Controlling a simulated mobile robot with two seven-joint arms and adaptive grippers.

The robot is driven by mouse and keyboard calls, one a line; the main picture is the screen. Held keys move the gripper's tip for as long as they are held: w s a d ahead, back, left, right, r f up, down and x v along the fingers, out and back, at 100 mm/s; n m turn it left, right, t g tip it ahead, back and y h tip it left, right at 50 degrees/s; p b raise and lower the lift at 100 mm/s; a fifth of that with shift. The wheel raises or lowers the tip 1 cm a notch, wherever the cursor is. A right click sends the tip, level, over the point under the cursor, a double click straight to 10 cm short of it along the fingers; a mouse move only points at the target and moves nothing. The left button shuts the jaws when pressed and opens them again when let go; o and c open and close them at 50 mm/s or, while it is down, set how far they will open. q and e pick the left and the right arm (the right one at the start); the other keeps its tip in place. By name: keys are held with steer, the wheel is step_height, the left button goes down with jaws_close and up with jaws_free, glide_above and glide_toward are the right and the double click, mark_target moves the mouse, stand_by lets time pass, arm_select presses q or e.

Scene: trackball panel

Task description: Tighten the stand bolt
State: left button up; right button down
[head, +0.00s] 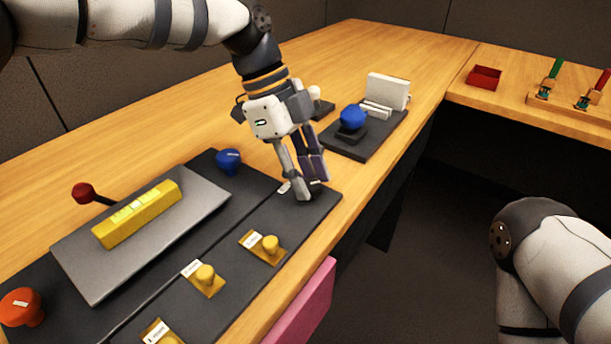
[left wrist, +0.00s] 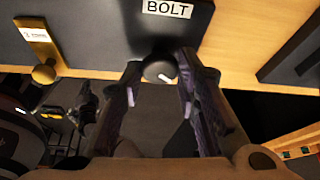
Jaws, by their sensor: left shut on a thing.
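The stand bolt is a dark round knob with a white mark, seen in the left wrist view (left wrist: 158,68) by the panel's front edge. A white label reading BOLT (left wrist: 167,8) is on the panel above it. My left gripper (head: 311,188) points down at the right end of the dark panel and is shut on the bolt. In the left wrist view its fingers (left wrist: 161,76) stand on both sides of the knob. In the head view the fingers mostly hide the bolt. My right arm shows at the lower right of the head view, but its gripper is out of frame.
The dark panel (head: 230,255) bears several yellow knobs (head: 270,244), a blue knob (head: 229,161), an orange-red knob (head: 21,307) and a grey plate with a yellow bar (head: 138,215). A blue trackball (head: 353,117) stands behind my gripper. A red tray (head: 484,77) is far right.

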arm_select(q)
steer(key=shift+f+m+y, duration=0.2)
steer(key=shift+m+y, duration=0.1)
steer(key=shift+m, duration=0.3)
steer(key=shift+g, duration=0.3)
steer(key=o, duration=1.1)
steer(key=shift+o, duration=0.2)
steer(key=shift+r, duration=0.1)
steer(key=v, duration=1.2)
steer(key=shift+s, duration=0.1)
